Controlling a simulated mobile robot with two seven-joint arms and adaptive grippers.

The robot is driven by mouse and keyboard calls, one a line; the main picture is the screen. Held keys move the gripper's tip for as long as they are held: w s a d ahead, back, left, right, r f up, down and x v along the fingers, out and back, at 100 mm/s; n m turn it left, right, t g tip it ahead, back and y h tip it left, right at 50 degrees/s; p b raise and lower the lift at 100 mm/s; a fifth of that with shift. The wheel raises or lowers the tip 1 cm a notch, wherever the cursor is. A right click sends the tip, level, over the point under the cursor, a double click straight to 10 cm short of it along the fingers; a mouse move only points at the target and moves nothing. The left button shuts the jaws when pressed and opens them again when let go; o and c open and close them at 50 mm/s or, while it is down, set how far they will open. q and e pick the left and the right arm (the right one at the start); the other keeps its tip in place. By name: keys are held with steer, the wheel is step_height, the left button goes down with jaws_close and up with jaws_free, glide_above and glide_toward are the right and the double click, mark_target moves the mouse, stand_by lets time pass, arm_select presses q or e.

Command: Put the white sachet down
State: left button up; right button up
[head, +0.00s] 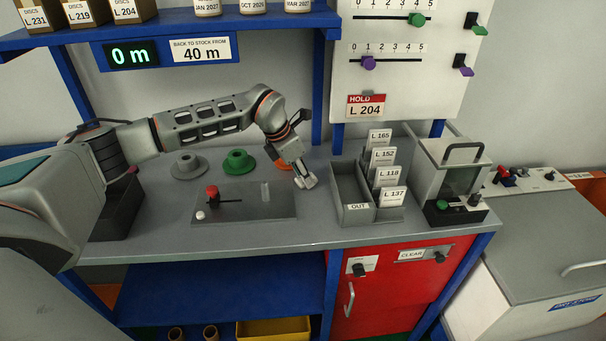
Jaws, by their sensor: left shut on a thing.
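My left gripper (306,181) points down over the grey bench (240,238), between the orange flanged piece and the grey card tray. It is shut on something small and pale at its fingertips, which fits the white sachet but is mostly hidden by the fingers. I cannot tell whether it touches the bench top. My right gripper is not in view.
A panel with a red knob (212,192) lies left of the gripper. Grey (187,166), green (239,163) and orange (284,164) flanged pieces stand behind it. The card tray (354,214) marked OUT and a clear-sided box (450,180) stand right. The front bench strip is clear.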

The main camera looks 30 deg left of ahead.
arm_select(q)
steer(key=shift+f, duration=0.1)
steer(key=o, duration=1.1)
